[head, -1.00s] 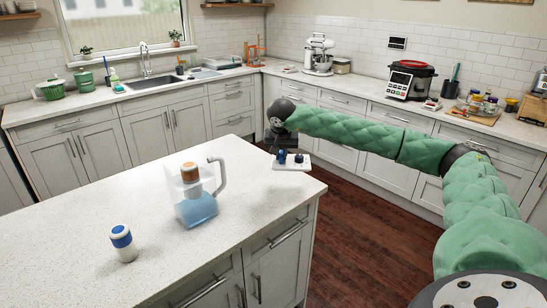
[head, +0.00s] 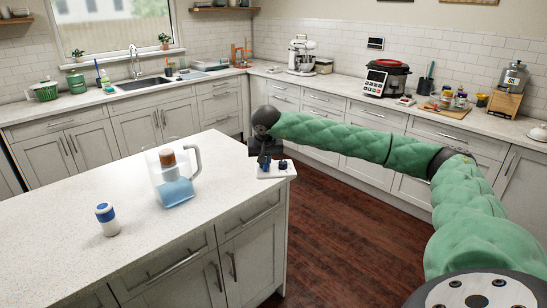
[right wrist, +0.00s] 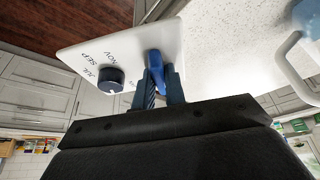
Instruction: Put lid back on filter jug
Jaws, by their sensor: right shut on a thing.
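The filter jug (head: 174,190), clear with blue-tinted water and a brown-topped filter inside, stands upright and lidless on the island. Its handle is on the right. The white lid (head: 277,173), with month letters, a dark round dial and a blue tab, is at the island's far right corner. My right gripper (head: 265,162) is shut on the lid's blue tab; the lid (right wrist: 85,52) and the fingers (right wrist: 161,88) show in the right wrist view. I cannot tell whether the lid touches the counter. Part of the jug handle (right wrist: 284,70) shows there too. My left gripper is out of view.
A white and blue cup-like container (head: 107,220) stands on the island (head: 60,265), left of the jug. Counter between jug and lid is clear. Wooden floor (head: 335,240) lies right of the island. A back counter holds a mixer (head: 302,56) and cooker (head: 386,78).

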